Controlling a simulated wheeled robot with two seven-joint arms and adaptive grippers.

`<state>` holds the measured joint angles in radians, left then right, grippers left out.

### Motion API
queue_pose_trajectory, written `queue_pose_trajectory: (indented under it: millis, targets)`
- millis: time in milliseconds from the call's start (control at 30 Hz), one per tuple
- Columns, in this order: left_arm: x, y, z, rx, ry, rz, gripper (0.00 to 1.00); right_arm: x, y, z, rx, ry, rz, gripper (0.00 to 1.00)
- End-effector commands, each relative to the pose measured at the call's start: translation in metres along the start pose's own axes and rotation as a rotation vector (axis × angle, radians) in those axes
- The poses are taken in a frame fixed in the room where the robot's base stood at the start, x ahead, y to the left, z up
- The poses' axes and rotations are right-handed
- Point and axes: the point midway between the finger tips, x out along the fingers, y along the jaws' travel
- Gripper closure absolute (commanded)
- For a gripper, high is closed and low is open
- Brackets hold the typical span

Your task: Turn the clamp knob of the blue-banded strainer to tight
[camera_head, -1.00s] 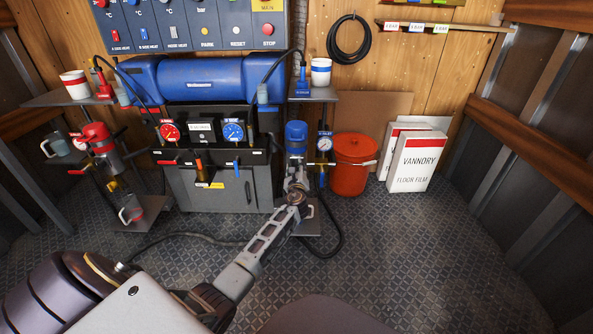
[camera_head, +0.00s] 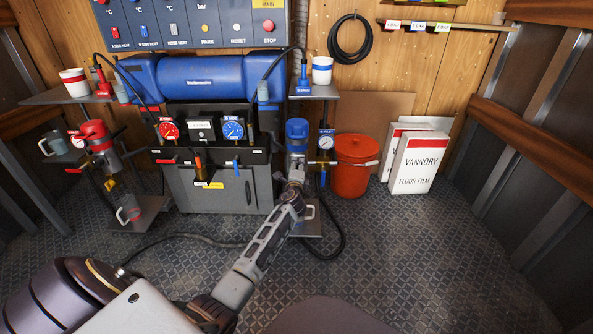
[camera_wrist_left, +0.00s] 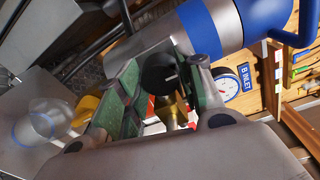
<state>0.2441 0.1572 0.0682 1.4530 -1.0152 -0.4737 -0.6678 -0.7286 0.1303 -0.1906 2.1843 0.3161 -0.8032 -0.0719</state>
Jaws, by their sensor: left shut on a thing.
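The blue-banded strainer (camera_head: 297,135) stands upright in the head view, right of the grey cabinet. In the left wrist view its grey body with a blue band (camera_wrist_left: 215,25) crosses the top. Its black clamp knob (camera_wrist_left: 157,70) has a short pale mark pointing to the picture's right. My left gripper (camera_wrist_left: 163,88) has its green-padded fingers on either side of the knob, shut on it. In the head view this gripper (camera_head: 296,178) is just below the strainer and hides the knob. My right gripper is not in view.
A B INLET gauge (camera_head: 325,143) is close beside the strainer. A red bucket (camera_head: 353,180) stands to its right. A red-banded strainer (camera_head: 100,140) is at the far left. A clear jug (camera_wrist_left: 42,122) shows in the wrist view. The floor in front is mostly clear.

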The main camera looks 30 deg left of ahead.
Motion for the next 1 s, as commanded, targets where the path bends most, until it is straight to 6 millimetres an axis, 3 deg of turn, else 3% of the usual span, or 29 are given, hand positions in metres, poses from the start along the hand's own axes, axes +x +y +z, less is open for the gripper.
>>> queue_pose_trajectory:
  millis: [567,600,767,1000]
  targets:
    - [0.0000,0.0009,0.0005,-0.055,0.002,-0.001,0.87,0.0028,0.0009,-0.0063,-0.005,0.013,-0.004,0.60]
    - [0.0000,0.0008,0.0005,-0.055,0.002,-0.001,0.62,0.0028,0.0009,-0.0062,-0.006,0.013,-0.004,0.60]
    - [0.0000,0.0007,0.0005,-0.054,0.002,-0.001,0.41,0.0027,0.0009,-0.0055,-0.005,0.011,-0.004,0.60]
    - [0.0000,0.0004,0.0003,-0.053,0.002,-0.002,0.41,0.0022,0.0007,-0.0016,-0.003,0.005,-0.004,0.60]
